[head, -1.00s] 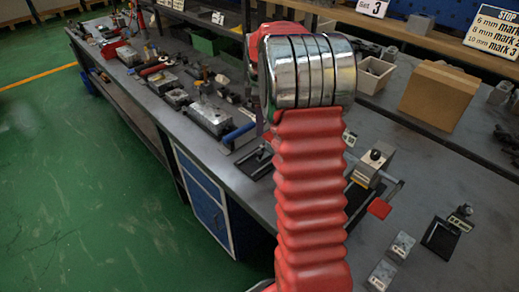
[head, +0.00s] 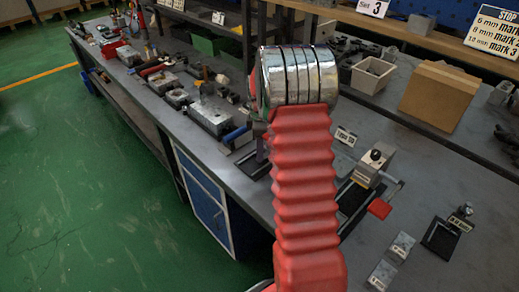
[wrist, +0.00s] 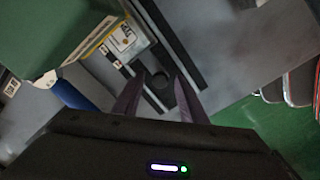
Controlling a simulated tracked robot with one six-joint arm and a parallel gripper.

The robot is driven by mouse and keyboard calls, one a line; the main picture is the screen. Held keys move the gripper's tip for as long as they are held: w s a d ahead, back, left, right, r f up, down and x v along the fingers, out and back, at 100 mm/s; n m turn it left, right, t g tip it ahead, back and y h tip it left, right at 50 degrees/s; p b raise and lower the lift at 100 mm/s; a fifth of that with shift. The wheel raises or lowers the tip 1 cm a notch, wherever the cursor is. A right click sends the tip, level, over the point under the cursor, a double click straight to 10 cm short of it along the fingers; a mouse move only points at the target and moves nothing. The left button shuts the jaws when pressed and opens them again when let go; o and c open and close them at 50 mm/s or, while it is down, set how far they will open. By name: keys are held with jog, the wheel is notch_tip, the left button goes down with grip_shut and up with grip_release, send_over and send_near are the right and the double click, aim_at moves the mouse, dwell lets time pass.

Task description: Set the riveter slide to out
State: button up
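In the wrist view, my gripper (wrist: 160,76) is open, its two dark purple fingers apart. A small dark round knob (wrist: 159,81) shows between the fingers, on a dark rail-like part (wrist: 168,38) that I take to be the riveter slide. I cannot tell whether the fingers touch the knob. Beside it is a pale block with a yellow-edged label (wrist: 122,38), too blurred to read. In the head view, my red arm hides most of the gripper; a dark purple finger (head: 261,150) shows above a black base (head: 254,165) on the bench.
A blue handle (wrist: 76,95) lies close left of my gripper, and a green block (wrist: 50,28) fills the upper left. In the head view, a device with a red lever (head: 379,208) stands right of my arm, and a cardboard box (head: 440,95) stands behind. Green floor lies left.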

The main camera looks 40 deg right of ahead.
jog(key=shift+c, duration=0.5)
grip_shut()
